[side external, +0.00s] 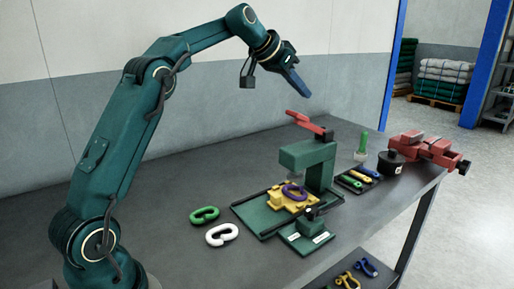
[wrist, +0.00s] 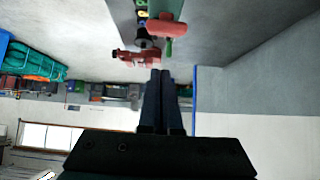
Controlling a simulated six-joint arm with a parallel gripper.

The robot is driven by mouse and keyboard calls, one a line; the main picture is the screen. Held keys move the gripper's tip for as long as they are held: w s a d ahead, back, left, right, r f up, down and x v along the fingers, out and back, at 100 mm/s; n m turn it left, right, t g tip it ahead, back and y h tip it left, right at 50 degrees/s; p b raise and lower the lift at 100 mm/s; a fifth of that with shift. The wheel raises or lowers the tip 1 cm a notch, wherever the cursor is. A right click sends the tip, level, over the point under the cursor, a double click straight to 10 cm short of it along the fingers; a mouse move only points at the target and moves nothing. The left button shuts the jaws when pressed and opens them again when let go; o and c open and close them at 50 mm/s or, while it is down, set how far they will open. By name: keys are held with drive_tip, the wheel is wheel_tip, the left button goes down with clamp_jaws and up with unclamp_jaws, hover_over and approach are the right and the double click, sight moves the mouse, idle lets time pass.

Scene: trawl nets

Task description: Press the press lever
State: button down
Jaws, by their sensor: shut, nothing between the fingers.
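The green press (side external: 308,155) stands on the workbench with its red press lever (side external: 304,123) on top. The lever slants up toward the left, its free end raised. A yellow fixture (side external: 284,205) with a purple hook-shaped link (side external: 294,192) sits under the press head. My gripper (side external: 303,92) is shut and empty in the air above the lever, clearly apart from it, its fingers pointing down to the right. In the wrist view my gripper (wrist: 157,73) shows shut, and the red lever (wrist: 167,26) is beyond its tips near the top.
A green link (side external: 204,215) and a white link (side external: 222,235) lie left of the press. Right of it are a tray of coloured tools (side external: 357,181), a black round part (side external: 390,163) and a red vise (side external: 428,148). The bench's left part is clear.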

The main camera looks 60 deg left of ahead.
drive_tip(key=shift+s+f, duration=0.45)
drive_tip(key=shift+f, duration=0.3)
drive_tip(key=shift+s+f, duration=0.4)
drive_tip(key=shift+f, duration=0.35)
